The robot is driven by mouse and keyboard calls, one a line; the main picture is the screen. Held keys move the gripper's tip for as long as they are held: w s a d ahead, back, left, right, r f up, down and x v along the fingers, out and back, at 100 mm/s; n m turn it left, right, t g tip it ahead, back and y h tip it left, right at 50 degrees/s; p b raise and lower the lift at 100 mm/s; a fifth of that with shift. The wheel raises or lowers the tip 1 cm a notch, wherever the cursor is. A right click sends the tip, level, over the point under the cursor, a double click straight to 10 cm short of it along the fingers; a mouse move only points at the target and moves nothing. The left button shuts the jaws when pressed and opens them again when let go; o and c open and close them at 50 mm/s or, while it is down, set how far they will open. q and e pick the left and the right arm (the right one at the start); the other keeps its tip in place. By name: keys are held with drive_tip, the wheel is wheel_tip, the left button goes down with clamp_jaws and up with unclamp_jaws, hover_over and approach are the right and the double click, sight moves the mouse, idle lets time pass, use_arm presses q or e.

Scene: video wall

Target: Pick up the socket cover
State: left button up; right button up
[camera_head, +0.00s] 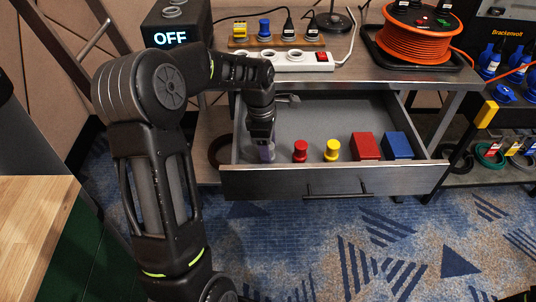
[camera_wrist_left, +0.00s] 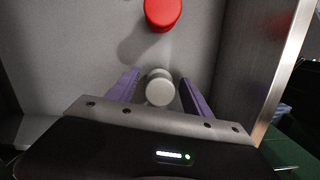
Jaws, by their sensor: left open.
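A white round knob-shaped piece (camera_wrist_left: 159,87), which looks like the socket cover, stands on the grey drawer floor in the left wrist view. My left gripper (camera_wrist_left: 160,77) is open, with one purple finger on each side of it and a gap at each side. In the head view my left gripper (camera_head: 265,152) reaches down into the left end of the open drawer (camera_head: 285,183) and hides most of the white piece. A red knob-shaped piece (camera_head: 300,150) and a yellow one (camera_head: 332,149) stand to its right. My right gripper is not in view.
A red block (camera_head: 365,147) and a blue block (camera_head: 397,146) sit at the drawer's right. The drawer's back is clear.

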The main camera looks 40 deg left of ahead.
use_arm(q)
drive_tip(key=shift+f, duration=0.7)
drive_tip(key=shift+c, duration=0.2)
clamp_jaws()
idle(0.4)
